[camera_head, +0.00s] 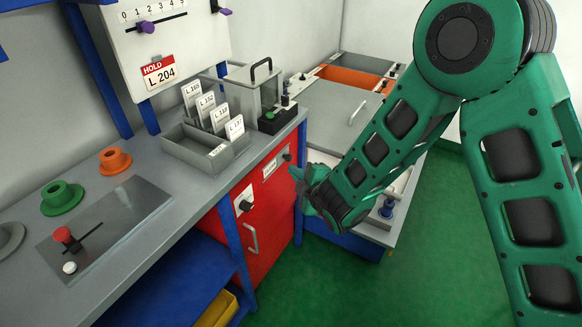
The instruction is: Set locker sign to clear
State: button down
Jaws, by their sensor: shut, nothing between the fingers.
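The red locker (262,214) stands under the grey bench, with a vertical handle (252,240) on its door. A pale sign strip (270,168) sits on the upper part of the locker front; its lettering is too small to read. A dark knob (287,157) is at the strip's right end. A black knob on a white plate (245,203) sits lower left. My gripper (300,188) is just right of the locker front in the picture, shut and empty. Whether it touches the locker cannot be told, and my wrist partly hides the fingers.
The bench (150,165) above carries a grey card rack (205,151) and a panel with a red knob (65,236). A blue shelf (165,285) is left of the locker. A lidded grey unit (335,110) stands behind my arm. Green floor (350,285) is clear in front.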

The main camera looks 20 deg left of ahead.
jog(key=shift+v, duration=1.45)
